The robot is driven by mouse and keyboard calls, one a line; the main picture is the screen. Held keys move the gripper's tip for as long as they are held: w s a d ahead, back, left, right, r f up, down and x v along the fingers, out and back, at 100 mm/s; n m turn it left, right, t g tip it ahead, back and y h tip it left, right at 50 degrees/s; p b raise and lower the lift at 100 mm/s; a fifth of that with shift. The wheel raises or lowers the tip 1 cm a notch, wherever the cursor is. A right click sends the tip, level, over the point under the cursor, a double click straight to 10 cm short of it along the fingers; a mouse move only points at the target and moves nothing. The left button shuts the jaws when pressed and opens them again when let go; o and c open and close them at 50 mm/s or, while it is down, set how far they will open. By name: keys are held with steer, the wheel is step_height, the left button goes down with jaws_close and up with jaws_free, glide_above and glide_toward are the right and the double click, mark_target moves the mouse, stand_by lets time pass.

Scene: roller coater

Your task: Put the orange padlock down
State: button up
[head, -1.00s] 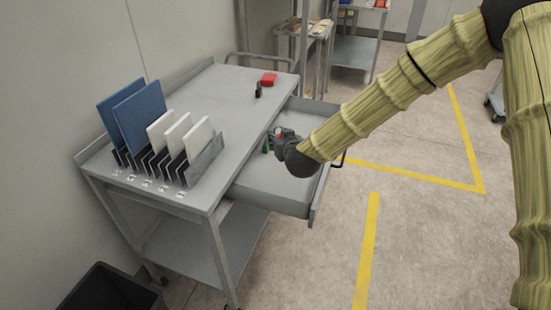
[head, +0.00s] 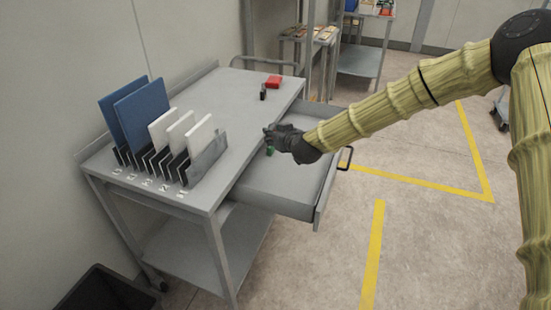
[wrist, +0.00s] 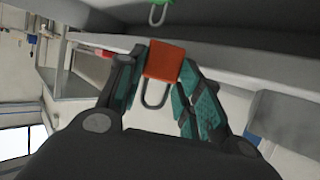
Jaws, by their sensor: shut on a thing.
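The orange padlock (wrist: 164,62) is between the fingertips of my gripper (wrist: 166,75) in the wrist view, its grey shackle pointing toward the palm. My gripper is shut on it. In the head view my gripper (head: 268,136) is held near the inner side of the open drawer (head: 275,191), by the edge of the grey cart top (head: 236,102). The orange padlock cannot be made out there. A green padlock is at the top of the wrist view (wrist: 158,12), and a small green thing shows in the drawer under my gripper (head: 270,151).
A rack (head: 208,160) with blue and white panels stands on the cart's near end. A red block (head: 273,82) and a small black object (head: 263,92) lie at its far end. The cart top between them is clear. A dark bin (head: 108,290) stands at the lower left.

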steer(key=shift+f+p, duration=0.4)
steer(key=shift+f, duration=4.85)
steer(key=shift+f, duration=0.1)
steer(key=o, duration=1.1)
steer(key=shift+s, duration=0.1)
steer(key=shift+b+v, duration=0.55)
steer(key=shift+v, duration=3.2)
